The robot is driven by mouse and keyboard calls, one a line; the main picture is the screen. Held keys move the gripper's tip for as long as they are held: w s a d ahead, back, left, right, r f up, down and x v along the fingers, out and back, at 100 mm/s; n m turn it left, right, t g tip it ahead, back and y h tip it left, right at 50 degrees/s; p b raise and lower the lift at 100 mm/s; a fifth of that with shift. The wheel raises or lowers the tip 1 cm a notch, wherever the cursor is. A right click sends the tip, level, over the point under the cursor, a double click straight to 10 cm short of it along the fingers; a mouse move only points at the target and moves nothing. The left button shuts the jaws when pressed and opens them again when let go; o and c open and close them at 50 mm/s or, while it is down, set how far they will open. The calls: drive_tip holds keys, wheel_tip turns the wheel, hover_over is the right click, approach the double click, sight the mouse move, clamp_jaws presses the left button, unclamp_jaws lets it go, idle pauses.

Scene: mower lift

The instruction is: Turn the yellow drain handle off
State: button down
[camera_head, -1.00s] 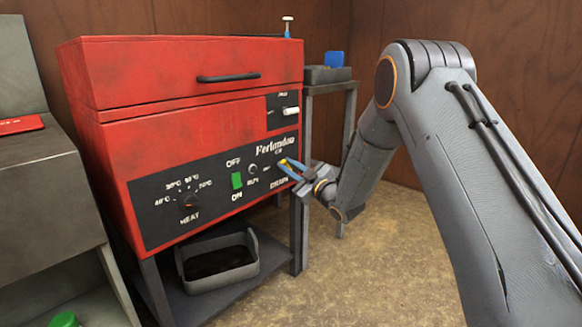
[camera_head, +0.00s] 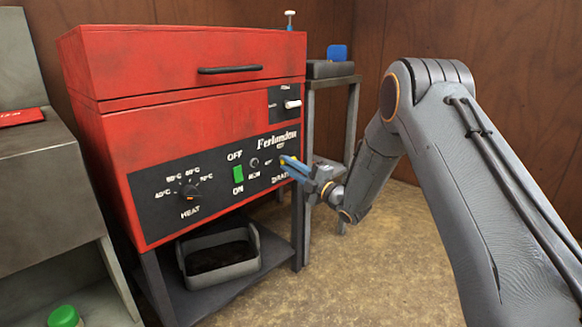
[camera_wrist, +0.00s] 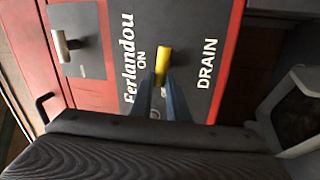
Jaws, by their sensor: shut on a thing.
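The yellow drain handle (camera_head: 284,160) sits on the black control panel of the red machine (camera_head: 190,120), beside the DRAIN label. It also shows in the wrist view (camera_wrist: 162,62), sticking out beyond the blue fingertips, close to the word ON. My gripper (camera_head: 294,167) is at the right end of the panel, with its blue fingers closed around the handle. In the wrist view the fingers (camera_wrist: 162,92) lie on both sides of the handle's near part. The handle's base is partly hidden by the fingers.
A green switch (camera_head: 238,175) and a heat dial (camera_head: 189,191) are left of the handle. A grey tray (camera_head: 262,262) stands on the shelf below. A small grey stand (camera_head: 308,130) is behind my gripper. The floor at right is clear.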

drive_tip(key=shift+f+n, duration=0.2)
drive_tip(key=shift+n, duration=0.5)
drive_tip(key=shift+s+a+n+g+y, duration=0.1)
drive_tip(key=shift+n+g+y, duration=0.2)
drive_tip(key=c, duration=1.7)
unclamp_jaws()
drive_tip(key=p+v, duration=0.2)
drive_tip(key=v, duration=0.6)
